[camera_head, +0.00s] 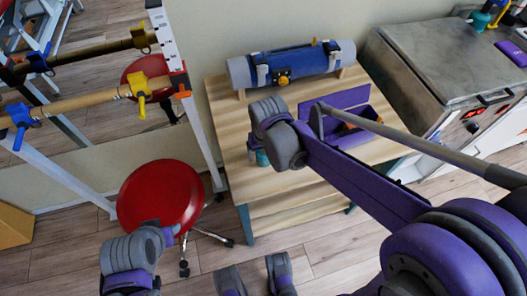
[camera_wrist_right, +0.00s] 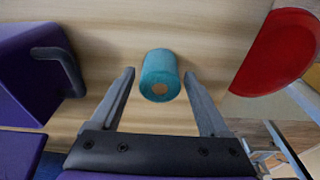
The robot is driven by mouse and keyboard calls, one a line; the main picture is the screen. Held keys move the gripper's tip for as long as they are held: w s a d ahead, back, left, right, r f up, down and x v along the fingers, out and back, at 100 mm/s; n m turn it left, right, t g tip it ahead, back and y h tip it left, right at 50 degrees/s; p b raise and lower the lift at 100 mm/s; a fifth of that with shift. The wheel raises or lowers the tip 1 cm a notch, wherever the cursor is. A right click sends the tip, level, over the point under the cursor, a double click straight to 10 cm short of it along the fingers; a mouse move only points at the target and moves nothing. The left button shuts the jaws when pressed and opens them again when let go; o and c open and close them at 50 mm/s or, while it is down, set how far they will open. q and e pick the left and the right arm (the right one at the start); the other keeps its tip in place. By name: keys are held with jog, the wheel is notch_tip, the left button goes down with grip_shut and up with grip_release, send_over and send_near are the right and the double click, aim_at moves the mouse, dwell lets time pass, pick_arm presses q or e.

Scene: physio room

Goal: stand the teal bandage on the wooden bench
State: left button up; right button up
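The teal bandage (camera_wrist_right: 160,72) is a short roll with a brown core in the end that faces the right wrist camera. It appears over the pale wooden bench (camera_wrist_right: 190,30), between the fingertips of my right gripper (camera_wrist_right: 159,74). Those fingers are spread, with a clear gap on both sides of the roll. In the head view a bit of the bandage (camera_head: 262,158) shows at the left side of the wooden bench (camera_head: 229,112), under my right wrist, which hides the rest. I cannot tell whether it stands or lies.
A blue-grey roller (camera_head: 300,63) lies along the back of the bench. A purple open box (camera_head: 345,97) stands right of my right wrist. A red stool (camera_head: 160,195) is left of the bench. A grey metal cabinet (camera_head: 425,60) is at the right.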

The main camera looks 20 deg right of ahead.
aim_at(265, 157)
jog(key=shift+r, duration=0.1)
jog(key=shift+r, duration=0.35)
notch_tip(265, 157, up, 11)
jog(key=s+p, duration=0.2)
jog(key=s+d+f+t, duration=0.1)
jog(key=s+d+f, duration=0.1)
jog(key=s, duration=0.2)
jog(key=s+d+f+t, duration=0.1)
jog(key=s+d+f, duration=0.1)
jog(key=s, duration=0.3)
jog(key=s+d+f+t, duration=0.1)
jog(key=s+d+f, duration=0.1)
jog(key=s+f, duration=0.2)
jog(key=shift+s+d, duration=0.25)
jog(key=shift+s, duration=0.2)
